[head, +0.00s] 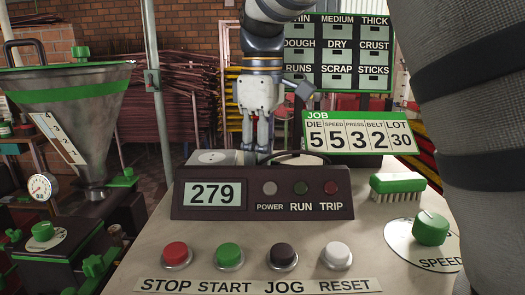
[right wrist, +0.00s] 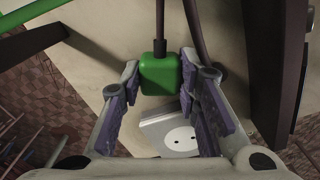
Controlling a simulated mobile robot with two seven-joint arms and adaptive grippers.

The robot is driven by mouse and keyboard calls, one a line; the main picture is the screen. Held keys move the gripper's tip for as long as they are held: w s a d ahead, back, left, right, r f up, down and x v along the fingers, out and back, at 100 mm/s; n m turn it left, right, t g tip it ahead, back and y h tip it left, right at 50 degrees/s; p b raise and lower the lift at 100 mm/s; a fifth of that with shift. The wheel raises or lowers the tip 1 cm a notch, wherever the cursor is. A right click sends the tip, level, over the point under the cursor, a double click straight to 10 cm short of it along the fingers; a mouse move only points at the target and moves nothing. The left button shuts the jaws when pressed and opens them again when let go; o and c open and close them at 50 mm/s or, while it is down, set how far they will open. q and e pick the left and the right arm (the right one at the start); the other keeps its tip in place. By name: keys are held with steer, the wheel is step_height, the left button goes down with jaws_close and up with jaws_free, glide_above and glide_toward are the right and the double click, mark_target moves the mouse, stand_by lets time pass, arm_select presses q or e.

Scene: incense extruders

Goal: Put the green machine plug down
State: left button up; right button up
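The green machine plug (right wrist: 160,75) shows in the right wrist view, a small green block with a dark cable running up from it. My right gripper (right wrist: 161,82) has a fingertip against each side of it and appears shut on it. The white socket plate (right wrist: 180,136) with two dark holes lies beside the plug in that view. In the head view my right gripper (head: 257,146) points down behind the display box, beside the socket plate (head: 211,157). The plug is hidden there, so its height above the table is unclear. My left gripper is not in view.
The display box (head: 262,206) reading 279 stands in front of my right gripper. A green brush (head: 397,186) and a speed knob (head: 430,228) are at the right. Several push buttons line the table's front. A hopper machine (head: 70,110) stands at the left.

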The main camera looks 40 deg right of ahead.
steer(key=o, duration=0.3)
step_height(320, 180, up, 13)
steer(key=shift+r+b, duration=0.15)
steer(key=shift+b, duration=0.15)
stand_by(0.4)
